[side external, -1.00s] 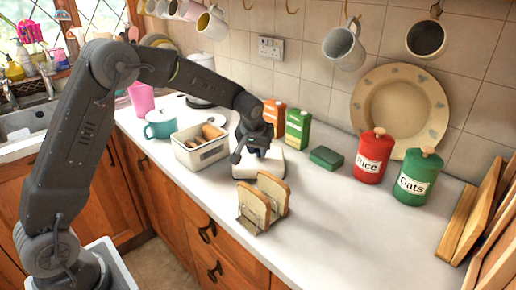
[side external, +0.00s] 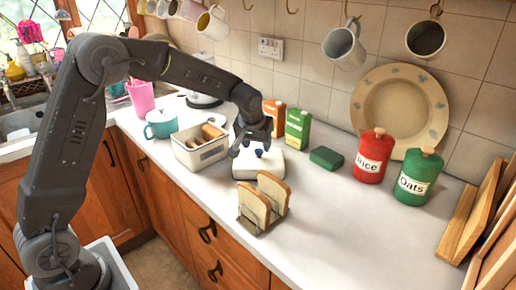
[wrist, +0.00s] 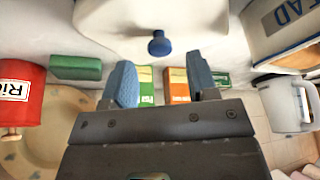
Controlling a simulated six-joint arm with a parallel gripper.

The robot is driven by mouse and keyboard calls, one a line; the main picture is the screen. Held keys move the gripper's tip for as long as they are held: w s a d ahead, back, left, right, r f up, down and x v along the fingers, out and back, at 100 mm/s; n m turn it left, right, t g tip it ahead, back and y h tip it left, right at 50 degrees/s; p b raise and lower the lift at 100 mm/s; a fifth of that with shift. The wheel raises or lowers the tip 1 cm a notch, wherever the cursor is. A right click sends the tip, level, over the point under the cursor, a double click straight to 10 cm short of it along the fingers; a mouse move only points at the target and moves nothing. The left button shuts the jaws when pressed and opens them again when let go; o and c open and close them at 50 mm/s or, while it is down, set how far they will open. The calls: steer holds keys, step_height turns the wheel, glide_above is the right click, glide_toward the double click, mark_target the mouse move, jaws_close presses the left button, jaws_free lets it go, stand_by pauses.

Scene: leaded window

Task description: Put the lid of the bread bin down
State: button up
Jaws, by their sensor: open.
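The white bread bin lid (side external: 268,164) lies flat on the counter with its blue knob (side external: 258,153) facing up. It also shows at the top of the wrist view, with the knob (wrist: 159,44) standing clear. My gripper (side external: 252,140) is just above the knob, open and empty. In the wrist view its two blue-grey fingers (wrist: 163,80) are spread apart and the knob lies beyond their tips, touching neither. The bread bin (side external: 203,153) stands uncovered to the left of the lid, with bread inside. Part of its lettered side (wrist: 292,28) shows in the wrist view.
A toast rack (side external: 262,203) with bread slices stands in front of the lid. Orange (side external: 273,116) and green cartons (side external: 297,128) stand behind it. A green block (side external: 326,157), red Rice jar (side external: 370,157) and Oats jar (side external: 416,178) are to the right. The front right counter is clear.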

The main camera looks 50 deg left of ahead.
steer(key=s+d+r+m, duration=0.1)
steer(key=s+d+r, duration=0.3)
steer(key=s+r, duration=0.85)
steer(key=s+d+m+h, duration=0.1)
steer(key=s+m, duration=0.1)
steer(key=s, duration=0.8)
steer(key=s+d+f+m+t+h, duration=0.1)
steer(key=s+d+m, duration=0.1)
steer(key=s, duration=0.7)
steer(key=shift+s+d+f+t, duration=0.3)
steer(key=shift+s, duration=0.05)
